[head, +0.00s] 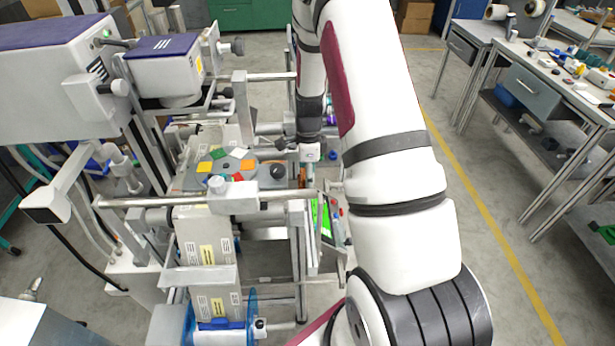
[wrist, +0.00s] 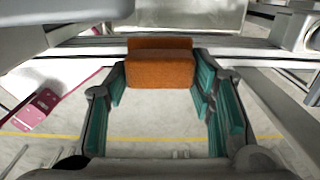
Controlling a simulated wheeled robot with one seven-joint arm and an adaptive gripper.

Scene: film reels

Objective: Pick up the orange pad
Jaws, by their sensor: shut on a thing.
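The orange pad (wrist: 160,68) is a thick orange block between the teal-lined fingers of my gripper (wrist: 159,80) in the wrist view. The fingers are shut on its two sides, near their tips. A light metal bar runs behind it, and I cannot tell whether the pad touches it. In the head view my gripper (head: 311,155) hangs beside the right edge of the machine's grey plate. The held pad is too small and covered there to make out clearly.
The grey plate (head: 190,183) carries several small coloured pads and a black knob (head: 278,171). Machine rails and posts crowd around my gripper. A lit green screen (head: 320,217) is below it. Open floor lies to the right, before a workbench (head: 545,85).

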